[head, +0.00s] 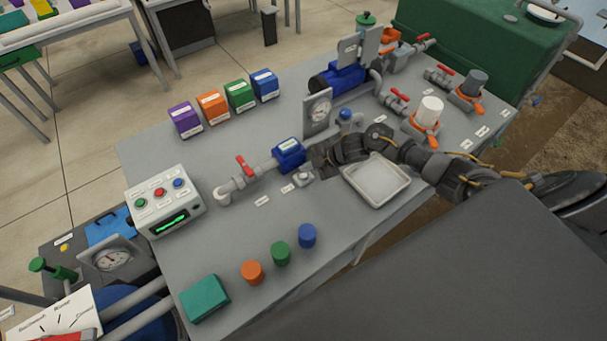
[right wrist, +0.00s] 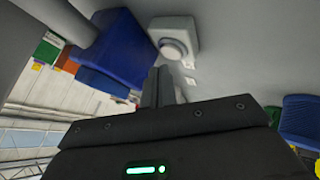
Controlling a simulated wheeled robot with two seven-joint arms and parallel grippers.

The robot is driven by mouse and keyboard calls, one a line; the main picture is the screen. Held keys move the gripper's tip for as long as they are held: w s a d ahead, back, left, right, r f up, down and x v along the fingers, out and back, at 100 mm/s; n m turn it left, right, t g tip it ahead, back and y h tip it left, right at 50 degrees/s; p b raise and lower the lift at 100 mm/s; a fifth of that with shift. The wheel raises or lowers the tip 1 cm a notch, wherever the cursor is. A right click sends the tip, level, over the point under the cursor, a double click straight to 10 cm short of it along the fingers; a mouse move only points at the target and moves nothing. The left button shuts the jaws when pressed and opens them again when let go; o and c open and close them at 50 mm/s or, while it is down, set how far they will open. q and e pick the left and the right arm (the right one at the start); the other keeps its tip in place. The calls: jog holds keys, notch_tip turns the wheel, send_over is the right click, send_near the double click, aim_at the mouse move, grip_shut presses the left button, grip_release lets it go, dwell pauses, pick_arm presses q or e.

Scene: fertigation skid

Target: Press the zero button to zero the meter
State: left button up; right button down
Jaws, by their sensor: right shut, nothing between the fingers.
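The blue meter (head: 289,154) sits in the grey pipe line in the middle of the bench. It also shows large at the left of the right wrist view (right wrist: 108,52). A small pale box with a round white button (head: 303,175) stands just in front of the meter. The button (right wrist: 174,46) faces up the right wrist view, beyond my fingertips. My right gripper (head: 312,164) is shut and empty, close beside the button box. Its fingers also show in the right wrist view (right wrist: 160,86). I cannot tell whether they touch the box. My left gripper is not in view.
A white tray (head: 404,186) lies under my right arm. A control box (head: 155,217) with a green display is at the left. Coloured cylinders (head: 281,254) stand at the front.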

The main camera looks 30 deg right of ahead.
aim_at(307, 175)
jog(key=shift+f, duration=0.1)
dwell(0.3)
jog(key=shift+f+b, duration=0.35)
jog(key=shift+f+b, duration=0.3)
jog(key=shift+f, duration=0.1)
dwell(0.6)
jog(key=shift+r, duration=0.1)
jog(key=shift+r+p, duration=0.75)
notch_tip(307, 175, up, 5)
jog(key=p, duration=0.4)
dwell(0.6)
